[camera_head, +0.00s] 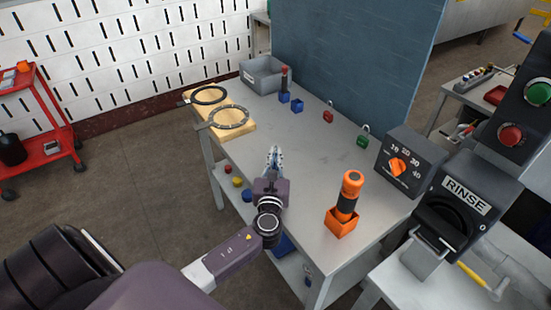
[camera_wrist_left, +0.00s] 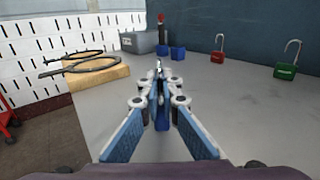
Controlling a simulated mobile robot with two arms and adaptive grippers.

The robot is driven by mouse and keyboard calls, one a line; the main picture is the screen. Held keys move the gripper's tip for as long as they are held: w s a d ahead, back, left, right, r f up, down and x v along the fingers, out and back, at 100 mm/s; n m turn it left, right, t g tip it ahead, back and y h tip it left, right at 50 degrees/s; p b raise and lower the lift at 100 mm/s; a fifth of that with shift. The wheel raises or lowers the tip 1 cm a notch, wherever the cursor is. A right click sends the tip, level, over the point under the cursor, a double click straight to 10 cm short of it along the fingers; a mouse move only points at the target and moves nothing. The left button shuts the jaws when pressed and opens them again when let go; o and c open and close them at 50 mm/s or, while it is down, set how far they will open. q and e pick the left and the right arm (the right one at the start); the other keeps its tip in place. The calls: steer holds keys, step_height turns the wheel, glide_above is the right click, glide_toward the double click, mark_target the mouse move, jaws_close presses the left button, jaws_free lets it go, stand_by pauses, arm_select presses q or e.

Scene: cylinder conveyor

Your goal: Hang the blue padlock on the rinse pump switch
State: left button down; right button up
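My left gripper (camera_head: 275,156) reaches over the near left part of the grey table. Its fingers (camera_wrist_left: 159,72) converge in the left wrist view, with a dark blue piece between them that looks like the blue padlock (camera_wrist_left: 162,116). The linkages hide most of it, and its shackle is hard to make out. The rinse pump switch (camera_head: 445,220) is a dark box with a black round knob and a white RINSE label, at the right in the head view. The gripper is well to the left of it. My right gripper is not in view.
A red padlock (camera_head: 328,116) and a green padlock (camera_head: 362,141) stand near the blue back panel (camera_head: 350,65). An orange holder with an orange-handled tool (camera_head: 347,195) and a dial box (camera_head: 405,160) stand between gripper and switch. Ring tools (camera_head: 231,117) lie on wood blocks at left.

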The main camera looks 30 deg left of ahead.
arm_select(q)
step_height(320, 180, up, 20)
steer(key=p, duration=0.3)
stand_by(0.8)
